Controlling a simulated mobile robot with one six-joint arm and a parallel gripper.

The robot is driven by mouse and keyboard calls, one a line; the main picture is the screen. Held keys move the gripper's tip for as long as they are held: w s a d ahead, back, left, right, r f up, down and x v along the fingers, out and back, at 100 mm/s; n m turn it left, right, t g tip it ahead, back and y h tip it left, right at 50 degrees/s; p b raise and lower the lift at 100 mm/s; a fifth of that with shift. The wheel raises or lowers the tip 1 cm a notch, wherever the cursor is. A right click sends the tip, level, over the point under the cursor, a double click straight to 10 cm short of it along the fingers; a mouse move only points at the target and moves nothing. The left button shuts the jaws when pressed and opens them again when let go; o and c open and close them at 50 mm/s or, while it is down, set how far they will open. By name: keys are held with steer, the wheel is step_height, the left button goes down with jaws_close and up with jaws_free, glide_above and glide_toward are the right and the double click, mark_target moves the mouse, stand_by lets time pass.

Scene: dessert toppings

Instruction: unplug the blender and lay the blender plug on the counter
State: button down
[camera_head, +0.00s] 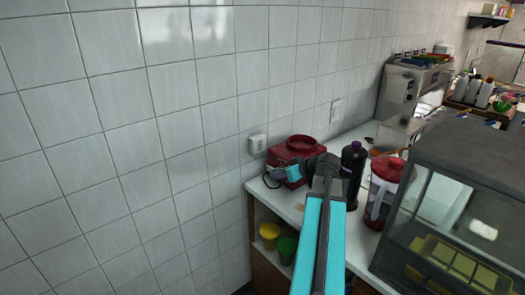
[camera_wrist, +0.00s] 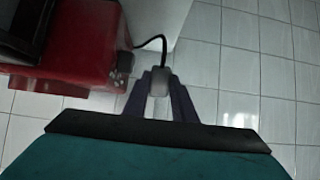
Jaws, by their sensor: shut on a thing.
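My gripper (camera_wrist: 158,82) is shut on a pale grey plug (camera_wrist: 160,83). A black cord loops from the plug to the side of a red appliance (camera_wrist: 70,50), which I take to be the blender's base. In the head view the red base (camera_head: 285,154) stands on the white counter (camera_head: 258,189) against the tiled wall. My gripper (camera_head: 272,180) shows there in front of the base, near the counter's left end, with the plug too small to make out.
A dark bottle (camera_head: 352,170) and a red-lidded clear jug (camera_head: 381,195) stand right of my arm. A large glass-fronted case (camera_head: 450,195) fills the right. Yellow and green cups (camera_head: 270,232) sit on the shelf below. Bare counter shows at the left end.

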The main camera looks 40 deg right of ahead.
steer(key=shift+f+b, duration=4.1)
steer(key=shift+f, duration=0.75)
steer(key=c, duration=1)
jaws_free()
steer(key=shift+r, duration=0.2)
steer(key=shift+s+a+r+p, duration=0.1)
steer(key=shift+s+r+p, duration=0.55)
steer(key=shift+r, duration=0.7)
steer(key=shift+s+a+r+p, duration=0.1)
steer(key=shift+s+r+p, duration=0.25)
steer(key=shift+s+r, duration=0.85)
steer(key=shift+s+r+p, duration=0.5)
steer(key=shift+s+r, duration=0.1)
steer(key=shift+r, duration=0.9)
